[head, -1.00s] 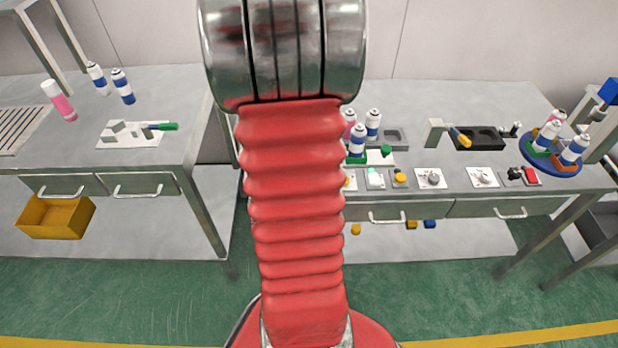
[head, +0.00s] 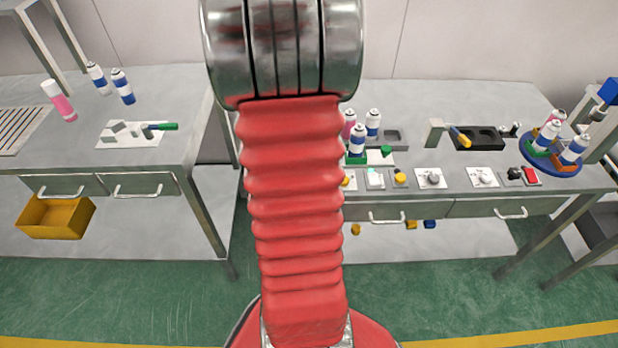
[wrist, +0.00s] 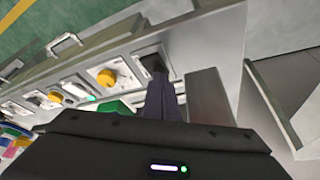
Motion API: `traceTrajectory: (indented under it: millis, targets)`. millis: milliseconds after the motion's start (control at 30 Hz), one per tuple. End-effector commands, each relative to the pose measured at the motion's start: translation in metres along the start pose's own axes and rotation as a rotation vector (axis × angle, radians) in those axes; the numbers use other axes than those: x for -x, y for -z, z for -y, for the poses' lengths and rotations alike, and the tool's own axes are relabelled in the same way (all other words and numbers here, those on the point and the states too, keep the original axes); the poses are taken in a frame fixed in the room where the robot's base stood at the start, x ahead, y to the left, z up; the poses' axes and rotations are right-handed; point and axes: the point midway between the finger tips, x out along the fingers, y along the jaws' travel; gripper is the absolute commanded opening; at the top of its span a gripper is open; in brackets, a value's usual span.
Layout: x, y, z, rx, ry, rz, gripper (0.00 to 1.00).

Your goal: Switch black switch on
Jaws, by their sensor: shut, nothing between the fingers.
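A black switch (wrist: 152,62) sits on a small light plate along the front of the bench in the wrist view. My gripper (wrist: 157,82) is shut and empty, with its dark fingers pointing at this switch. The fingertips overlap the switch's near side in the picture, and I cannot tell whether they touch it. Whether the switch is on or off is not clear. In the head view my own arm hides my gripper and that stretch of the bench.
Beside the switch are a yellow knob (wrist: 106,77) and a green-lit panel, which also shows in the head view (head: 375,178). A grey block (wrist: 208,97) stands on the other side. Spray cans (head: 358,140) and a green holder stand behind. A drawer handle (wrist: 64,44) lies in front.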

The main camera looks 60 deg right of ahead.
Motion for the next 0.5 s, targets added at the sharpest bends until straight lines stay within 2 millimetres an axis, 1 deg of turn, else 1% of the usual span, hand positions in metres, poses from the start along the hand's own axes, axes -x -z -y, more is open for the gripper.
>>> traceTrajectory:
  millis: [167,500]
  targets:
    - [0.002,0.000,-0.001,0.001,-0.002,0.001,0.00]
    - [0.018,0.008,0.000,-0.001,-0.001,-0.002,0.00]
